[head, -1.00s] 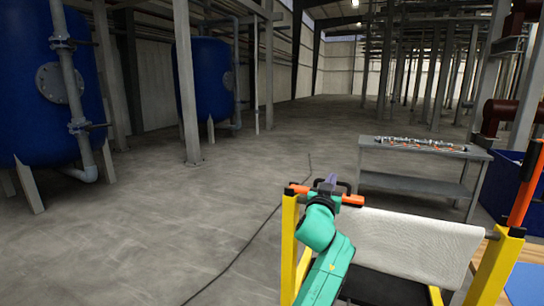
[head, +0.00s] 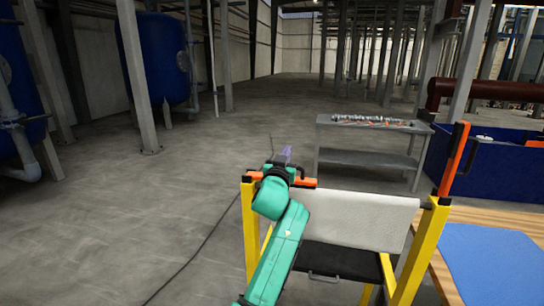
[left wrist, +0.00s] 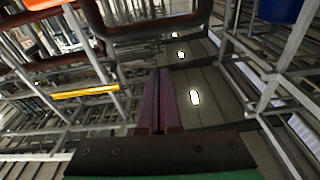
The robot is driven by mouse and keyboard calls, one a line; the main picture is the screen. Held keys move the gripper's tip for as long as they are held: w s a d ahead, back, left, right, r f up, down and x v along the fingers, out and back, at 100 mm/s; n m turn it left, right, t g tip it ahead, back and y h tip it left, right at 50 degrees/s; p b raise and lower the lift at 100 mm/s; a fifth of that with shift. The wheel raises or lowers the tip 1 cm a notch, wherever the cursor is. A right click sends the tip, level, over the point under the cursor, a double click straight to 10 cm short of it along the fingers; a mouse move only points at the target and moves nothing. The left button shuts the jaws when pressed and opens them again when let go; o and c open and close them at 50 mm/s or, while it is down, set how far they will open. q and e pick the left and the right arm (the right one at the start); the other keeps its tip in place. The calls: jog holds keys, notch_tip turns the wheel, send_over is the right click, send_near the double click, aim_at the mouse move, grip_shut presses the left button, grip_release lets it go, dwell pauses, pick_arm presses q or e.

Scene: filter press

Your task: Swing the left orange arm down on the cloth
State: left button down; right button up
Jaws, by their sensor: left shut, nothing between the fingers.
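The left orange arm (head: 305,182) lies roughly level at the top of the left yellow post (head: 250,225), at the upper left corner of the white cloth (head: 365,215). My left gripper (head: 286,156) is at this orange arm and hides its middle. Its shut, empty fingers (left wrist: 163,98) show purple in the left wrist view. I cannot tell whether they touch the orange arm. The right orange arm (head: 455,158) stands raised and tilted on the right yellow post (head: 427,245). My right gripper is not in view.
A black tray with a handle (head: 340,262) is below the cloth. A wooden table with a blue mat (head: 500,265) stands at right. A grey bench (head: 368,128) and a blue bin (head: 495,165) are behind. The floor at left is open, crossed by a cable (head: 205,240).

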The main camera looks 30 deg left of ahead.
pick_arm(q)
jog(key=b+v, duration=0.2)
jog(key=v, duration=0.7)
jog(key=shift+s+d+f+b, duration=0.2)
jog(key=shift+s+f+b, duration=0.1)
jog(key=shift+f, duration=0.1)
